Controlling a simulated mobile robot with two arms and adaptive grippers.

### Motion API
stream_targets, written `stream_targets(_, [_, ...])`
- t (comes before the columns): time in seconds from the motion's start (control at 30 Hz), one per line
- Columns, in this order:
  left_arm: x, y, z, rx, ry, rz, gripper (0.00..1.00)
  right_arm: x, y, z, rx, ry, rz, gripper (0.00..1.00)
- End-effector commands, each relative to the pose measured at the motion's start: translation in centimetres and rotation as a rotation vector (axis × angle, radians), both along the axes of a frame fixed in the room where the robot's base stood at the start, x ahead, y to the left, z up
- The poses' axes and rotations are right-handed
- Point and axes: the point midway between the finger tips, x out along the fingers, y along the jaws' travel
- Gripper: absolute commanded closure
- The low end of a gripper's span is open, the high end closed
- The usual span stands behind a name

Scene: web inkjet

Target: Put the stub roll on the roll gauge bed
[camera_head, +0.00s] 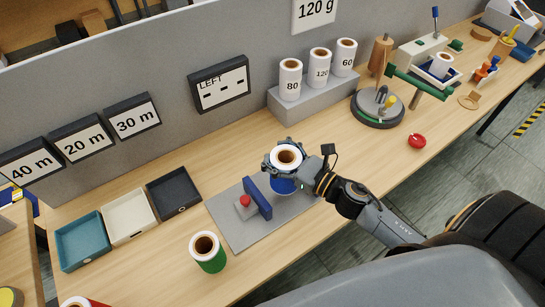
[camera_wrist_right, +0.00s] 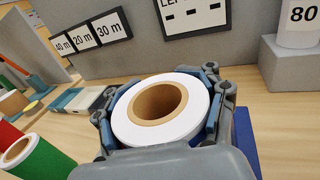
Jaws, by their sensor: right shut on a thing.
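My right gripper (camera_head: 283,160) is shut on a roll (camera_head: 286,165) with a white top face and a brown core. Blue shows on the roll's side below the fingers. In the right wrist view the roll (camera_wrist_right: 162,133) stands about upright between the fingers (camera_wrist_right: 165,105). It is over the right end of the roll gauge bed (camera_head: 238,224), a grey plate with a blue upright plate (camera_head: 258,198) and a red knob (camera_head: 244,200). I cannot tell whether the roll touches the bed. My left gripper is not in view.
A green roll (camera_head: 208,254) stands in front of the bed. Teal (camera_head: 82,243), white (camera_head: 130,217) and black (camera_head: 174,192) trays lie to the left. Rolls marked 80, 120 and 60 stand on a grey block (camera_head: 312,94). A red object (camera_head: 417,141) lies to the right.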

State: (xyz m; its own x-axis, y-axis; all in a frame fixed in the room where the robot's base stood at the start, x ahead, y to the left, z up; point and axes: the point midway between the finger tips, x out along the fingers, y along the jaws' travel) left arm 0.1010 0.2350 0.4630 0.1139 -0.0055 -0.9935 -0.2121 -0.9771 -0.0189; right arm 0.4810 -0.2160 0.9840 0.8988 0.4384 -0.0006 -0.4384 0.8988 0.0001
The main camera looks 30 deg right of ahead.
Motion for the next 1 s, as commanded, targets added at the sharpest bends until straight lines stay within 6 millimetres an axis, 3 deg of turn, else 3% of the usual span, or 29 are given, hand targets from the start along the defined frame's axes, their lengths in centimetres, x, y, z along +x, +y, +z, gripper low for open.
stream_targets(0.17, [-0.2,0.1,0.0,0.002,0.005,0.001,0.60,0.9,-0.1,-1.0,0.001,-0.003,-0.001,0.82])
stream_targets(0.4, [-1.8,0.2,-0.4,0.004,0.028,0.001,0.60,1.2,-0.1,-4.1,0.001,0.000,-0.002,0.82])
stream_targets(0.8, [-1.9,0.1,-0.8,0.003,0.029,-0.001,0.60,1.2,-0.1,-4.7,0.000,-0.001,0.000,0.82])
stream_targets(0.83, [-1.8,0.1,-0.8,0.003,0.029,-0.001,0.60,1.2,-0.1,-4.8,-0.001,0.000,0.000,0.38])
stream_targets(1.0, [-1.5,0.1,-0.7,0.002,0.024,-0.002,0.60,1.1,-0.1,-4.7,-0.001,0.000,0.000,0.08])
